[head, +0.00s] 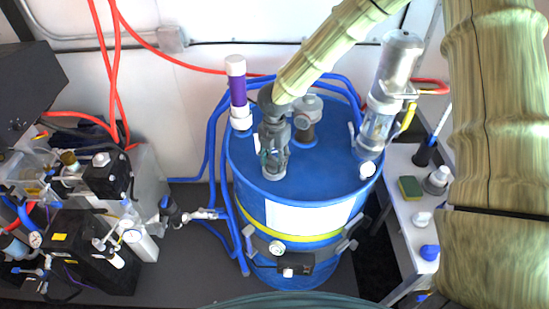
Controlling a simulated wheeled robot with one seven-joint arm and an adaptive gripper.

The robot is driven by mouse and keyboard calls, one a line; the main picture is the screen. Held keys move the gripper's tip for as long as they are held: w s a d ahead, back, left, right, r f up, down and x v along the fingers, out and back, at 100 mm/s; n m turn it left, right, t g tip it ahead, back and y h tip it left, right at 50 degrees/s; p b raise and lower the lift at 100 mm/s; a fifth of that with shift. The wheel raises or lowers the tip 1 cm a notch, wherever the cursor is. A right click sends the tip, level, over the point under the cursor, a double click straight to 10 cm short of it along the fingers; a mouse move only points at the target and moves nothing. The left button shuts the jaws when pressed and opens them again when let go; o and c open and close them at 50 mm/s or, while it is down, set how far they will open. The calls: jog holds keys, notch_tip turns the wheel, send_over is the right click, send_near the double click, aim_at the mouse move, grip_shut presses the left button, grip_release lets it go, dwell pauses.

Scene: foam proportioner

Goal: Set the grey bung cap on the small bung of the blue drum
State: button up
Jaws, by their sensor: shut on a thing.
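The blue drum (320,180) stands upright in the middle of the head view, with a white label on its front. My gripper (272,165) reaches down over the left front part of the drum's top and is shut on the grey bung cap (274,174). Only a small grey rim of the cap shows below the fingers. The cap is at or just above the drum top; I cannot tell whether it touches. The small bung cannot be made out and may be hidden under the cap and fingers.
A purple tube with white ends (238,90) stands at the drum's left rear. A clear cylinder (380,125) stands at its right, and a grey fitting (306,115) behind my gripper. A white side table (408,205) holds a sponge (410,188) and caps. Black machinery fills the left.

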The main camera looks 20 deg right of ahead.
aim_at(274, 158)
jog(key=shift+f, duration=0.2)
jog(key=o, duration=0.7)
jog(key=shift+r, duration=0.15)
jog(key=shift+r+p, duration=2.9)
jog(key=shift+r, duration=1.1)
notch_tip(274, 158, up, 3)
jog(key=shift+f, duration=0.1)
